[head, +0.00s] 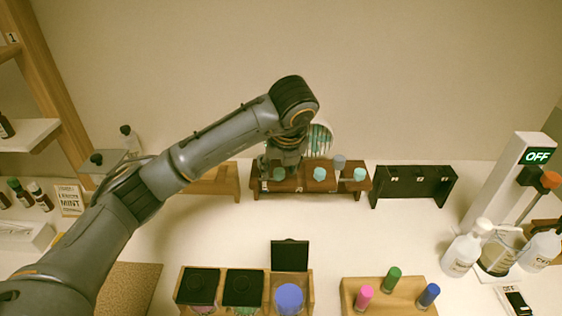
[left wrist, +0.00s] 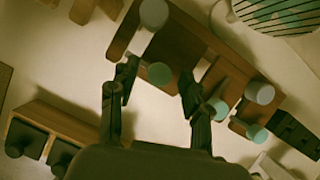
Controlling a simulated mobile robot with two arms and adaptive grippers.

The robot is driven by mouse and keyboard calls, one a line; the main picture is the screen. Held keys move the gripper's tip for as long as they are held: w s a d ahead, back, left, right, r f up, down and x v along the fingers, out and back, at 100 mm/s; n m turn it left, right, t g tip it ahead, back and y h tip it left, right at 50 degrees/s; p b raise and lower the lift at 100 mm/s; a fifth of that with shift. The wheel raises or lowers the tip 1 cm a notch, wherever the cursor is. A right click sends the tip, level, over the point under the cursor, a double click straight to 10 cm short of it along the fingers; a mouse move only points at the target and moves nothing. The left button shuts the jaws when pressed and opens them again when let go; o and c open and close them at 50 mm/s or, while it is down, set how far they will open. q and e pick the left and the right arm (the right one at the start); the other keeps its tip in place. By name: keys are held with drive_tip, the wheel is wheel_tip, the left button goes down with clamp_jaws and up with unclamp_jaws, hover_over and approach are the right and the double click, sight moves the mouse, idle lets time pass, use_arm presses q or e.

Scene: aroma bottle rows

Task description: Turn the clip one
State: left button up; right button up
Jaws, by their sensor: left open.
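My left gripper (head: 280,172) is over the left end of a brown wooden rack (head: 296,188) at the back of the table. The rack holds small vials with teal and grey caps, including a teal cap (head: 319,174) and a grey cap (head: 339,161). The arm hides part of the rack. I cannot make out which thing is the clip. My right gripper is not in view.
A black rack (head: 414,182) stands right of the brown one. A round ribbed object (head: 320,139) is behind it. In front are a box with black lids (head: 243,287) and a block (head: 389,294) with coloured caps. White bottles (head: 466,251) and an OFF display (head: 537,157) are right.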

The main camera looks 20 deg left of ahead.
use_arm(q)
drive_tip(key=v, duration=1.2)
